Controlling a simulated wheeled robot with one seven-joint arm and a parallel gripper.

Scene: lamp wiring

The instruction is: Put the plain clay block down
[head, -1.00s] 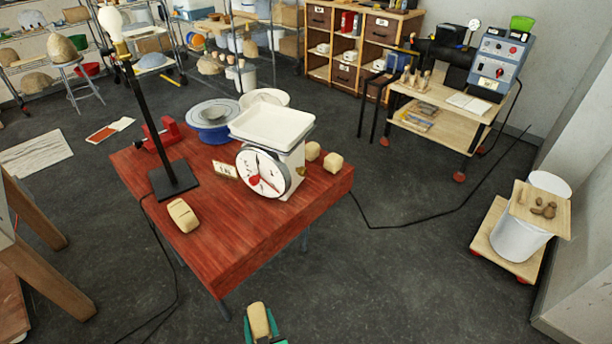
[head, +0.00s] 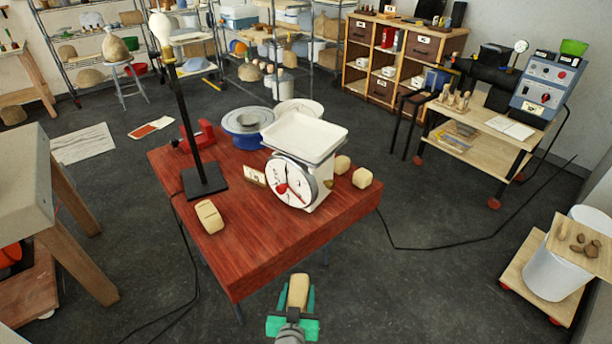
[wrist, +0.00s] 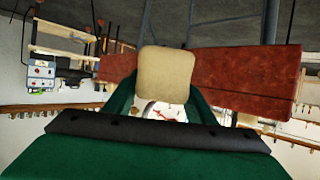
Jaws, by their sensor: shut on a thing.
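A plain tan clay block (head: 298,291) is held between the fingers of my green gripper (head: 297,300), low in the head view, in front of the table's near edge. In the wrist view the block (wrist: 166,74) fills the gap between the green fingers (wrist: 165,95). The gripper is shut on it, apart from the red table (head: 262,245). Another clay block (head: 209,216) with a line across it lies at the table's left front. Two more pale blocks, one (head: 342,164) and another (head: 362,178), sit right of the scale.
A white dial scale (head: 298,180) with an empty-looking tray (head: 305,138) stands mid-table. A lamp stand (head: 205,180) with a bulb, a small card (head: 254,176), a blue-grey wheel (head: 247,122) and a red tool (head: 197,136) are nearby. The table's front right is bare.

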